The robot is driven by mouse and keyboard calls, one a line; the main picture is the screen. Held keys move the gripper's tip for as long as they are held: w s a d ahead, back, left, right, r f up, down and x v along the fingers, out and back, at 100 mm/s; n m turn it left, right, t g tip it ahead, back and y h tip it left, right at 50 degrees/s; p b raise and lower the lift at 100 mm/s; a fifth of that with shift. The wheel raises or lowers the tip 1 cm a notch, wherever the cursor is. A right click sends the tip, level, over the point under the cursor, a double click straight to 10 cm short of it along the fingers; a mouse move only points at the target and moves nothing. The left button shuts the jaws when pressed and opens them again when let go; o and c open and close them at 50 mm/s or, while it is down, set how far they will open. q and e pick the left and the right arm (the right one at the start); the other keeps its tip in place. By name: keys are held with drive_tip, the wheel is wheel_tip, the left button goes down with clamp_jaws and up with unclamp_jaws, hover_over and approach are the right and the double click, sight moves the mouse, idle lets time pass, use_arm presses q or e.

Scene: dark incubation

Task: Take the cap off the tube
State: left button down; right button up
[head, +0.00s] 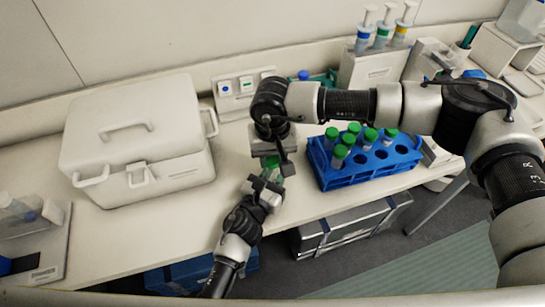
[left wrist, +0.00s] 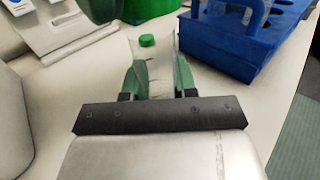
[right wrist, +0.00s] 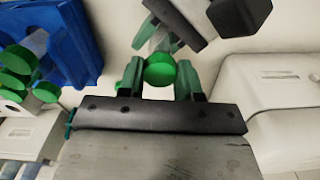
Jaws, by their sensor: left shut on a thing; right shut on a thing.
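The tube (left wrist: 157,68) is clear and stands between the fingers of my left gripper (left wrist: 157,82), which is shut on it. My left gripper also shows in the head view (head: 267,183), at the front of the bench. My right gripper (head: 271,158) comes from above and is shut on the green cap (right wrist: 160,70), seen face-on between its fingers. Whether cap and tube still touch I cannot tell. A small green spot shows on or behind the tube.
A blue rack (head: 345,182) with several green-capped tubes stands just right of my grippers. A white lidded box (head: 140,150) stands on the left. Behind are a small panel with buttons (head: 237,88) and a holder with pipettes (head: 372,70). The bench's front edge is close.

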sight(272, 159)
drive_tip(key=shift+r, duration=0.1)
drive_tip(key=shift+r, duration=2)
use_arm(q)
drive_tip(key=c, duration=0.8)
unclamp_jaws()
